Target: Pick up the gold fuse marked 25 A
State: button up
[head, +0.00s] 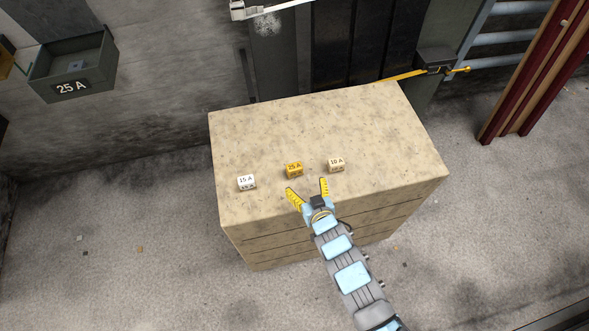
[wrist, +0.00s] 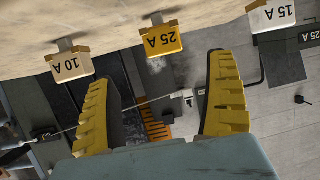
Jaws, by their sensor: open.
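The gold fuse marked 25 A (head: 294,170) sits on the beige cabinet top (head: 290,130), between two other fuses. It also shows in the wrist view (wrist: 162,41), upside down, beyond the gap between my fingers. My gripper (head: 307,189) is open and empty, with yellow fingers spread just in front of the gold fuse. The fingers do not appear to touch it. In the wrist view my gripper (wrist: 165,75) has its two fingertips apart, with the gold fuse roughly between them and farther on.
A white 15 A fuse (head: 247,182) stands left of the gold one, a tan 10 A fuse (head: 336,164) right of it. A dark bin labelled 25 A (head: 72,70) hangs on the left wall. The rear of the cabinet top is clear.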

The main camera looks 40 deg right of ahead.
aim_at(296, 173)
jog(key=shift+x, duration=2.65)
jog(key=shift+w+d+f+p, duration=0.15)
jog(key=shift+w+f, duration=0.35)
jog(key=shift+w, duration=0.2)
jog(key=shift+w+d+f+p, duration=0.15)
jog(key=shift+w+f, duration=0.35)
jog(key=shift+w, duration=0.15)
jog(key=shift+x, duration=1)
jog(key=shift+s, duration=0.1)
jog(key=c, duration=1.3)
